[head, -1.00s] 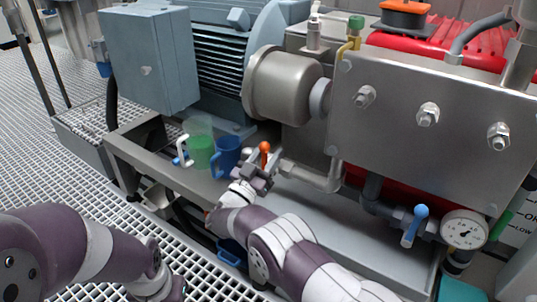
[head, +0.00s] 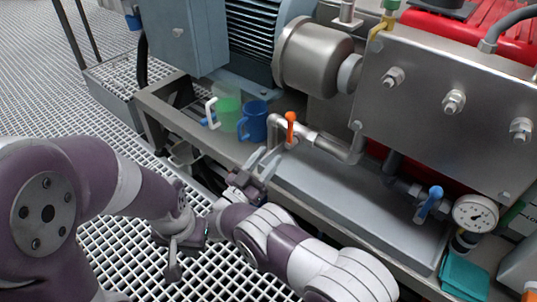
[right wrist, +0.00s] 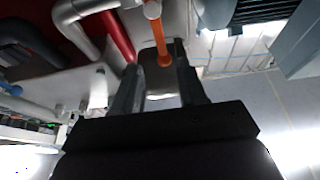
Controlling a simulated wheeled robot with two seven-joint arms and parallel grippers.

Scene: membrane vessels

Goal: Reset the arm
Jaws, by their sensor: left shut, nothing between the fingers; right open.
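My right gripper (head: 267,162) is open and empty in the head view. It points up toward the metal pipe with the orange valve handle (head: 290,127), just below and left of it. In the right wrist view the two fingers of my right gripper (right wrist: 157,68) are spread, and the orange handle (right wrist: 158,35) shows beyond and between them, not visibly gripped. My left gripper (head: 173,270) is shut and empty, hanging downward over the grating at the lower left, close beside my right arm.
A green cup (head: 228,112) and a blue cup (head: 254,121) stand on the machine's frame ledge, left of the orange handle. A blue-handled valve (head: 431,204) and a round gauge (head: 475,214) are at right. The grating floor (head: 50,95) at left is open.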

